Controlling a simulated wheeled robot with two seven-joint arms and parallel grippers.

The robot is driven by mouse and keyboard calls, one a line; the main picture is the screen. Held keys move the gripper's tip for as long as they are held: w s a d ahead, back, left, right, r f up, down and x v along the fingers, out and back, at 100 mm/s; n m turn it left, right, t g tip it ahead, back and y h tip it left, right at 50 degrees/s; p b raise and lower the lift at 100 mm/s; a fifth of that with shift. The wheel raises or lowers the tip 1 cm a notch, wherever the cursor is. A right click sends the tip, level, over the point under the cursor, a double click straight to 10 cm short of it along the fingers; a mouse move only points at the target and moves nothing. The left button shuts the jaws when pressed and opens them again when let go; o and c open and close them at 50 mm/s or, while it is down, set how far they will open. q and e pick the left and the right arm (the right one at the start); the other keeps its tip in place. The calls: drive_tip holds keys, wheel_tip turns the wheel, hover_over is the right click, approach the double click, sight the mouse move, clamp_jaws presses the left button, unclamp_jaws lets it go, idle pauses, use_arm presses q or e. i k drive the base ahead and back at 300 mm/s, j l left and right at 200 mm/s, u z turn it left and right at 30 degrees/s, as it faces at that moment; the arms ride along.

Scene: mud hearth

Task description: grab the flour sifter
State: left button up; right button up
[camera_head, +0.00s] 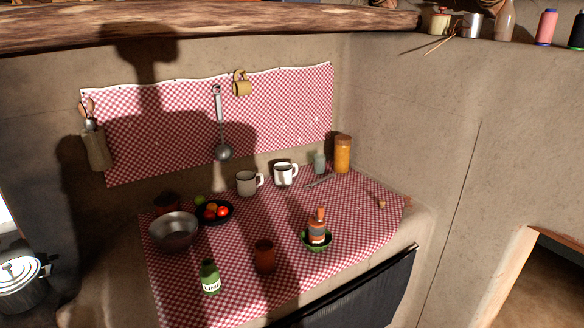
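I cannot single out a flour sifter with certainty. A round grey metal bowl-shaped vessel (174,232) sits at the left of the checked cloth; whether it has a mesh is too small to tell. A small grey metal cup-like can (472,26) stands on the ledge at the upper right. A long-handled metal ladle (222,152) hangs on the back wall, with a yellowish mug (242,84) hanging to its right. Neither of my grippers shows in the head view.
The counter's right part is mostly clear.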

sight(316, 231)
drive_tip(key=i+l+u, duration=0.1)
drive_tip(key=u, duration=0.3)
drive_tip(key=i+l+u, duration=0.1)
drive_tip(key=l+u, duration=0.25)
drive_tip(key=i+l+u, duration=0.15)
drive_tip(key=l, duration=0.3)
drive_tip(key=i+l+u, duration=0.15)
drive_tip(key=l, duration=0.3)
drive_tip(key=l+u, duration=0.15)
drive_tip(key=l, duration=0.3)
drive_tip(key=i+l, duration=0.1)
drive_tip(key=l, duration=0.4)
drive_tip(key=i+l, duration=0.1)
drive_tip(key=l, duration=0.85)
drive_tip(key=i+l, duration=0.15)
drive_tip(key=l, duration=0.35)
drive_tip(key=u, duration=0.05)
